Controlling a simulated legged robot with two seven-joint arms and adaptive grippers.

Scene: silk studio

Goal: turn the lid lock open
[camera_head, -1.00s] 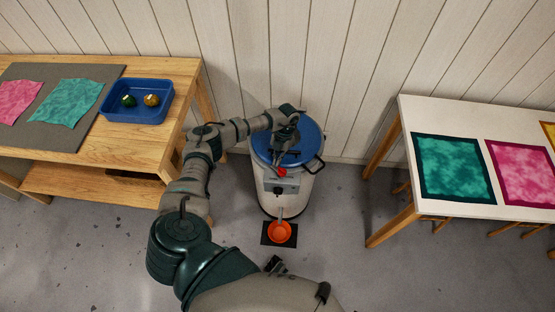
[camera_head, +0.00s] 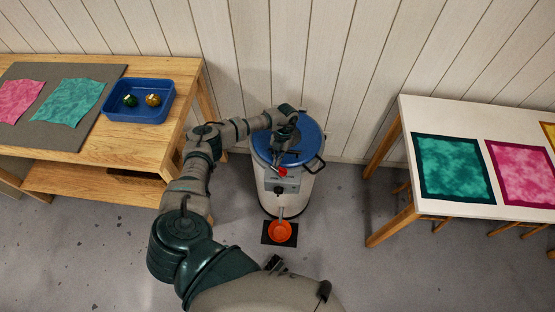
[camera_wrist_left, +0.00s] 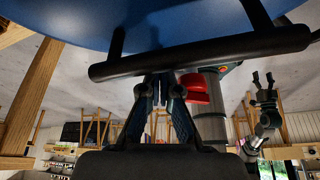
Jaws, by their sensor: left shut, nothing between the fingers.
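The white drum (camera_head: 291,203) stands on the floor with a blue lid (camera_head: 311,137) on top. A red lock piece (camera_head: 283,172) sits at the lid's front edge, above a grey box. In the left wrist view, the red piece (camera_wrist_left: 195,88) is just right of my left fingers, below a dark bar (camera_wrist_left: 210,54) and the blue lid underside or rim (camera_wrist_left: 90,20). My left gripper (camera_head: 281,166) is shut and empty beside the red piece; contact cannot be made out. My right gripper (camera_wrist_left: 262,78) shows at the right of the wrist view with its fingers apart.
A wooden table (camera_head: 150,137) at left holds a blue tray (camera_head: 138,116) and dyed cloths. A white table (camera_head: 455,207) with framed cloths stands at right.

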